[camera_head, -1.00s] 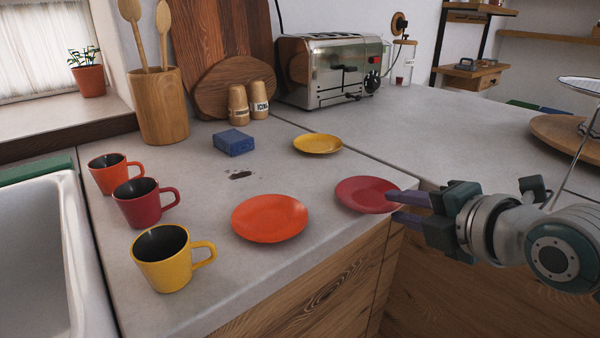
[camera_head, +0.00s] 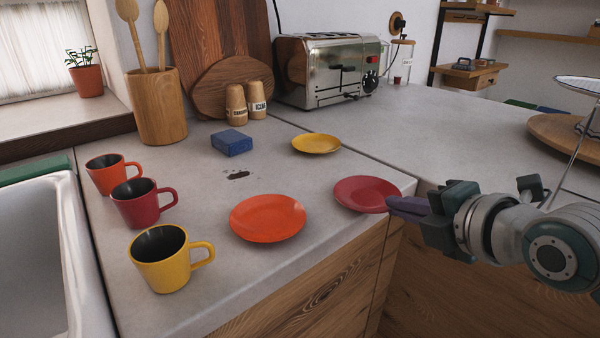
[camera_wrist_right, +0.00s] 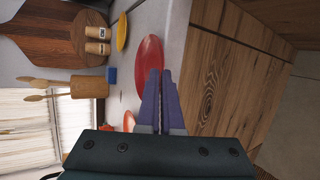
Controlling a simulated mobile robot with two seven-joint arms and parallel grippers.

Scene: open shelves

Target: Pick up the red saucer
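The red saucer (camera_head: 366,193) lies near the right front edge of the grey counter. It also shows in the wrist view (camera_wrist_right: 149,62). My right gripper (camera_head: 392,206) is at the saucer's right rim, its two purple fingers closed together with the rim between the tips. In the wrist view the fingertips (camera_wrist_right: 161,74) meet at the saucer's edge and cover a bit of it. The saucer looks flat on the counter; any lift is too small to tell. My left gripper is not in view.
An orange saucer (camera_head: 267,217) lies just left, and a yellow saucer (camera_head: 316,143) further back. Orange, red and yellow mugs (camera_head: 172,257) stand by the sink (camera_head: 38,255). A blue block (camera_head: 232,143) and a toaster (camera_head: 328,70) are behind. The space right of the counter's front is open.

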